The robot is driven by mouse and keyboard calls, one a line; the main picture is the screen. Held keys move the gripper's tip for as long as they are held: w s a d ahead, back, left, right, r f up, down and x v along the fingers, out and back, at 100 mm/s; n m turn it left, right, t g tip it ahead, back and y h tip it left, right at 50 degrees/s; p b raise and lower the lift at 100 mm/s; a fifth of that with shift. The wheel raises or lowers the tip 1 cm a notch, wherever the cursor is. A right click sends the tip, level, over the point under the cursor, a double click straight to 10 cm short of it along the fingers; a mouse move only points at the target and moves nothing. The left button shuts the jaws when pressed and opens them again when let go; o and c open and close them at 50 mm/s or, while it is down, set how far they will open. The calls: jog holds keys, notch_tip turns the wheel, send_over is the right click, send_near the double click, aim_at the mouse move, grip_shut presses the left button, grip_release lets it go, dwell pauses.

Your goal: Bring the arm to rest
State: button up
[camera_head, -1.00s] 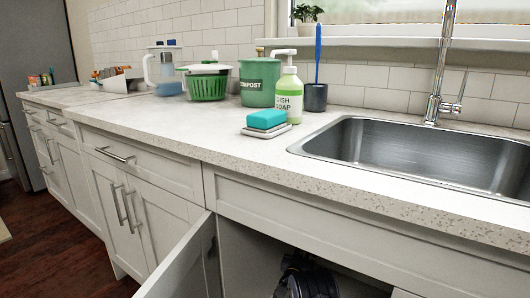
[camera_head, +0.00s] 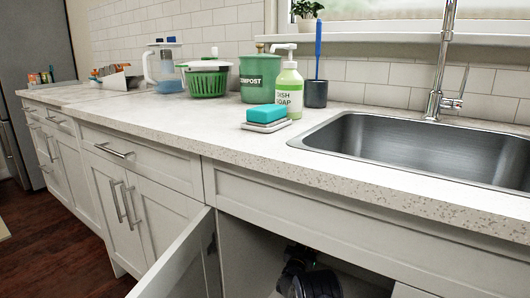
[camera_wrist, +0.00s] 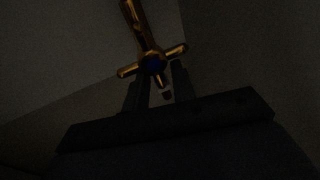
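My arm reaches into the dark, open cabinet (camera_head: 245,255) under the sink, where only a dark part of it shows at the bottom of the head view. My gripper (camera_wrist: 159,88) shows in the wrist view, its two dark fingers pointing up the picture with a gap between them. The fingers do not look closed on anything.
An open cabinet door (camera_head: 182,262) swings out left of my arm. The countertop (camera_head: 185,125) above carries a soap bottle (camera_head: 289,92), a blue sponge (camera_head: 267,113) and a compost bin (camera_head: 259,78). The sink (camera_head: 420,145) is at right. Inside the cabinet, pale walls show dimly.

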jog(key=shift+w+d, duration=0.1)
jog(key=shift+w, duration=0.3)
jog(key=shift+w+a+n+g+y, duration=0.15)
jog(key=shift+n+y, duration=0.1)
jog(key=shift+n, duration=0.75)
jog(key=shift+a+n+g+y, duration=0.15)
jog(key=shift+n+y, duration=0.1)
jog(key=shift+n, duration=0.75)
